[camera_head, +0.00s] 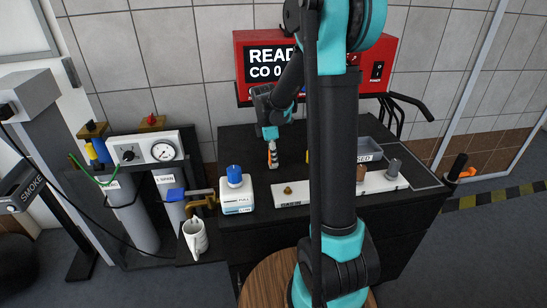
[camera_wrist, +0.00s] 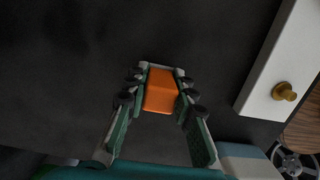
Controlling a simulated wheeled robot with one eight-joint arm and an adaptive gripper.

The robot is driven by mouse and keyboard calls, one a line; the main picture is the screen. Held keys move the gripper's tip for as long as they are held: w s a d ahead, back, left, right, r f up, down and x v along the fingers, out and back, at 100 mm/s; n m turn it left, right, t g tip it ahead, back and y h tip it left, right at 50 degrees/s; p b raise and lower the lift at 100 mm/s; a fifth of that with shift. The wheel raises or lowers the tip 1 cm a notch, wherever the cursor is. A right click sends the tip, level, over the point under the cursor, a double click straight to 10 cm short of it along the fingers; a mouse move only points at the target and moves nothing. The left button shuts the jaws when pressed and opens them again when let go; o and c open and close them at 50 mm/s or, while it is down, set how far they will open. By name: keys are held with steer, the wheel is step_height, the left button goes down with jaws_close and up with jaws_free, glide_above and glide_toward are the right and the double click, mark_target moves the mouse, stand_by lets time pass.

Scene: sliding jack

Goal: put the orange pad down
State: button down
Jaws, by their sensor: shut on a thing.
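The orange pad (camera_wrist: 161,92) is between the fingertips of my gripper (camera_wrist: 160,86) in the wrist view, with a finger pressed on each side. In the head view the pad (camera_head: 273,158) shows as a small orange patch at the tip of my gripper (camera_head: 271,148), which points down over the back left part of the black bench top (camera_head: 235,143). I cannot tell whether the pad touches the bench or hangs just above it. The bench around the pad is bare in the wrist view.
A white block with a brass knob (camera_wrist: 284,92) lies right of the pad. In the head view, a white box with a blue cap (camera_head: 236,190) stands at the bench's front left. A grey tray (camera_head: 367,150) is at right. A red display box (camera_head: 262,62) is behind.

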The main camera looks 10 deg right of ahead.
steer(key=shift+f, duration=0.1)
steer(key=c, duration=1.3)
jaws_free()
steer(key=r, duration=0.4)
steer(key=a+r, duration=0.1)
steer(key=r, duration=0.7)
steer(key=shift+a+r, duration=0.1)
steer(key=shift+a, duration=0.15)
steer(key=shift+s, duration=0.15)
